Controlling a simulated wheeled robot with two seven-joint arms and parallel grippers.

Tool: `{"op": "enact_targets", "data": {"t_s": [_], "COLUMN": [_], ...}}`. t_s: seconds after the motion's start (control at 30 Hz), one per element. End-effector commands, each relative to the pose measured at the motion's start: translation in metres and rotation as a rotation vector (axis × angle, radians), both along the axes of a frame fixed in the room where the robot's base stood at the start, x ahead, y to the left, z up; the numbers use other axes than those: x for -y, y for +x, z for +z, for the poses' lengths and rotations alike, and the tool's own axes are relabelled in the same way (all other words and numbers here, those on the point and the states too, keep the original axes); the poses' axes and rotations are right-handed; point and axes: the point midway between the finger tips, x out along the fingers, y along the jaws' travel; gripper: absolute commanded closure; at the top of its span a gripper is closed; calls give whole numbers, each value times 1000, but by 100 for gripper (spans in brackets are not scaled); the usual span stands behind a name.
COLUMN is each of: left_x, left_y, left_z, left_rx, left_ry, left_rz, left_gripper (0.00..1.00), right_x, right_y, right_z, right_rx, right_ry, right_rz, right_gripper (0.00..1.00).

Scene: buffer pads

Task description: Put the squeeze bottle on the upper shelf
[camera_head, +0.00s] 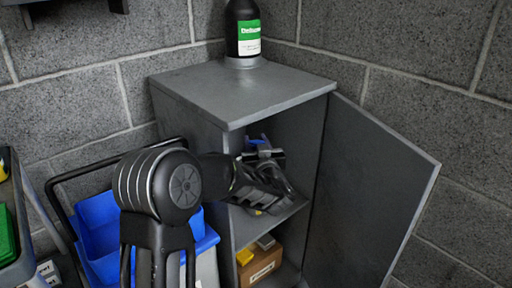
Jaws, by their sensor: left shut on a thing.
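My left gripper (264,156) reaches into the open grey cabinet (185,110), above its upper inside shelf (276,222). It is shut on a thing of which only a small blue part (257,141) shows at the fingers. I take this to be the squeeze bottle; the gripper and wrist hide most of it. I cannot tell whether it touches the shelf. My right gripper is not in view.
The cabinet door (370,190) stands open to the right. A black bottle with a green and white label (249,38) stands on top. A cardboard box (260,266) is in the lower compartment. A blue bin (97,212) is at the left, behind my arm.

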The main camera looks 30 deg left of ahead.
Motion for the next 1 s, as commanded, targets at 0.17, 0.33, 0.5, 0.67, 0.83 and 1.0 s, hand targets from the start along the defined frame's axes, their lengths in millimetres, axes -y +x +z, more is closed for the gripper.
{"op": "enact_targets", "data": {"t_s": [0.17, 0.33, 0.5, 0.67, 0.83, 1.0], "left_x": [0, 0, 0, 0, 0, 0], "left_y": [0, 0, 0, 0, 0, 0], "left_z": [-3, -3, -8, -8, -7, -6], "left_rx": [5, 5, 1, 1, 1, 1], "left_ry": [2, 2, 0, 0, 0, 0], "left_rz": [-1, -1, -1, -1, -1, -1], "left_gripper": [100, 100, 61, 48, 43, 43], "right_x": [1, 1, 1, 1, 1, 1], "right_y": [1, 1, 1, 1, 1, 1], "right_z": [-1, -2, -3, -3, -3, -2], "right_rx": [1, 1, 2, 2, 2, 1], "right_ry": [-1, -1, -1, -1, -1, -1], "right_rz": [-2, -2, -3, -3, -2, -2], "right_gripper": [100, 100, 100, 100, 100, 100]}}
